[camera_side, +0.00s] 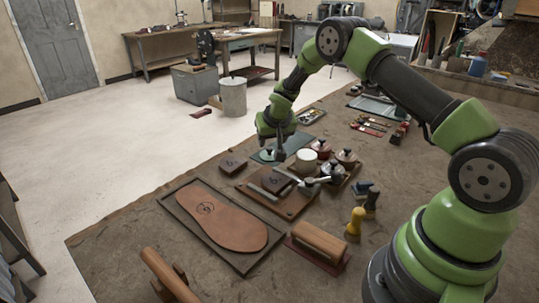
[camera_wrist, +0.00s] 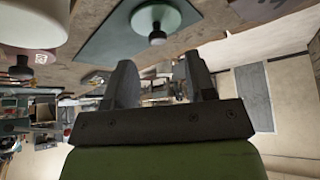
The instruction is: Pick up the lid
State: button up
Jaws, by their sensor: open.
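A pale green round lid (camera_side: 267,154) with a dark knob lies on a dark green mat (camera_side: 296,141) near the table's far edge. In the wrist view the lid (camera_wrist: 172,18) shows at the top, with its black knob toward the fingers. My gripper (camera_side: 279,150) is beside the lid in the side view, and its fingers partly cover the mat. In the wrist view my gripper (camera_wrist: 160,80) has its two dark fingers apart with nothing between them. The knob appears beyond the fingertips, not between them. The exact gap to the lid is hard to tell.
A wooden board (camera_side: 282,199) with tools is in front. A leather sole (camera_side: 207,213) lies in a dark tray (camera_side: 244,265). A dark block (camera_side: 232,164) sits left of the board.

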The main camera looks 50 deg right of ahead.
aim_at(269, 148)
jog(key=shift+x, duration=2.5)
jog(key=shift+s, duration=0.1)
grip_shut()
